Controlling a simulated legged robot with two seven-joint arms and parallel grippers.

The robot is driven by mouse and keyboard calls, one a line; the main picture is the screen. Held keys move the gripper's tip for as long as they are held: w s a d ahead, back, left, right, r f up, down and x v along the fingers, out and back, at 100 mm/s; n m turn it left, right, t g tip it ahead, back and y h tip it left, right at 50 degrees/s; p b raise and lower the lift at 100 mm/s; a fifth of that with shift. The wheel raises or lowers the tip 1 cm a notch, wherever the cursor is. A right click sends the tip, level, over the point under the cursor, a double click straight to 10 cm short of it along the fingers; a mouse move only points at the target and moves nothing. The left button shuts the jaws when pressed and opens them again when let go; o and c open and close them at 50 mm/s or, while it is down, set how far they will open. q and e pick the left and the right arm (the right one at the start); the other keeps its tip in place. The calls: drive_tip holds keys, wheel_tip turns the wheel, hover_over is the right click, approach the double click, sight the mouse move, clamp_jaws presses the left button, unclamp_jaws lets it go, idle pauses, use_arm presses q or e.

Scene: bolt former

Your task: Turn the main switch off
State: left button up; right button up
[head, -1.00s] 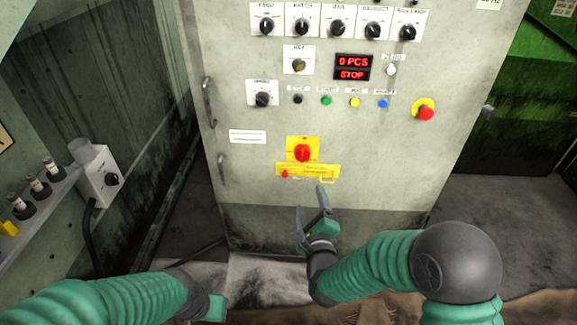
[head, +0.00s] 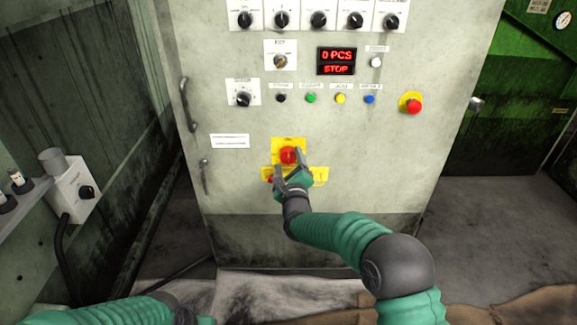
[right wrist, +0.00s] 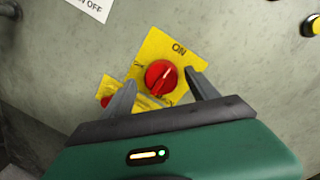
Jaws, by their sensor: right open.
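The main switch (head: 288,156) is a red rotary knob on a yellow plate, low on the grey cabinet front. In the right wrist view the red knob (right wrist: 161,77) sits on its yellow plate (right wrist: 190,47) marked ON, its ridge tilted slightly right of upright. My right gripper (head: 288,166) is open just below the knob in the head view. In the right wrist view its two fingers (right wrist: 160,88) point toward the panel, one on each side of the knob; contact cannot be told. My left arm (head: 110,312) shows at the lower left; its fingers cannot be made out.
The cabinet (head: 240,195) carries several selector knobs, coloured buttons, a red emergency button (head: 412,104) and a display (head: 336,61) reading 0 PCS STOP. A yellow strip (head: 320,176) lies below the switch, partly hidden by my gripper. A grey switch box (head: 75,188) is at left.

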drive_tip(key=shift+w, duration=0.2)
drive_tip(key=c, duration=1.4)
drive_tip(key=shift+o, duration=0.2)
drive_tip(key=shift+a, duration=0.1)
drive_tip(key=shift+n+p, duration=0.3)
drive_tip(key=shift+n, duration=0.1)
drive_tip(key=n+p, duration=0.2)
drive_tip(key=n, duration=0.1)
drive_tip(key=shift+s+r+n+g, duration=0.1)
drive_tip(key=shift+n+g, duration=0.2)
drive_tip(key=n+p, duration=0.3)
drive_tip(key=n, duration=0.1)
drive_tip(key=shift+a+h, duration=0.1)
drive_tip(key=shift+h, duration=0.2)
drive_tip(key=n+p, duration=0.2)
drive_tip(key=n, duration=0.1)
drive_tip(key=n+p, duration=0.2)
drive_tip(key=n, duration=0.1)
drive_tip(key=shift+a+g+h, duration=0.1)
drive_tip(key=shift+g+h, duration=0.2)
drive_tip(key=shift+f+n+h+p, duration=0.3)
drive_tip(key=shift+n+p, duration=0.3)
drive_tip(key=shift+n, duration=0.5)
drive_tip(key=shift+f, duration=0.1)
